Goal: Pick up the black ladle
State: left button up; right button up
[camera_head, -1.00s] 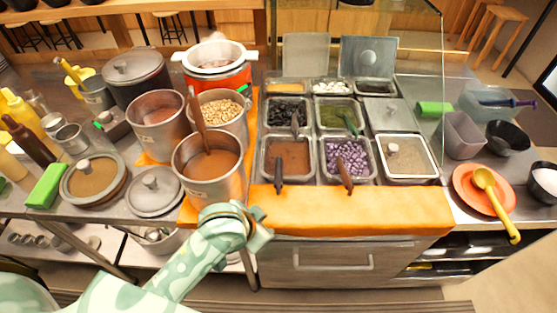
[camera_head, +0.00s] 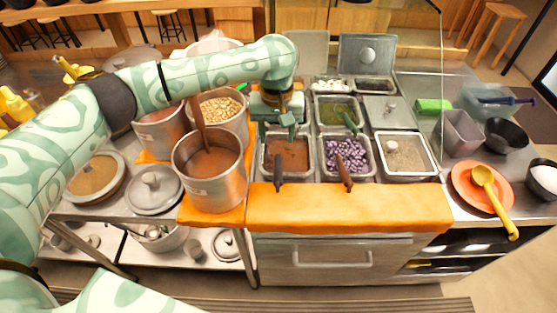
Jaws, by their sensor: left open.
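A ladle with a black handle (camera_head: 278,172) rests in the tray of brown sauce (camera_head: 300,154), its handle leaning over the front rim. My left gripper (camera_head: 276,128) is open and points down over the tray of black beans behind the sauce. The gripper and forearm hide most of that tray. The dark handle that stood in the black beans is covered, and I cannot tell whether the fingers are around it. My right gripper is out of view.
A tray of purple cubes (camera_head: 346,150) holds a brown-handled spoon (camera_head: 344,174). A steel pot of brown soup (camera_head: 210,180) stands left of the trays. An orange cloth (camera_head: 350,210) covers the front edge. A yellow ladle (camera_head: 483,180) lies on an orange plate (camera_head: 462,182).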

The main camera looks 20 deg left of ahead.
pick_arm(q)
jog(key=b, duration=0.4)
send_near(278, 171)
notch_tip(278, 171, down, 5)
jog(key=shift+f, duration=0.1)
notch_tip(278, 171, down, 5)
jog(key=b, duration=0.3)
jog(key=shift+s+f, duration=0.1)
jog(key=shift+f, duration=0.05)
jog(key=shift+r, duration=0.2)
grip_shut()
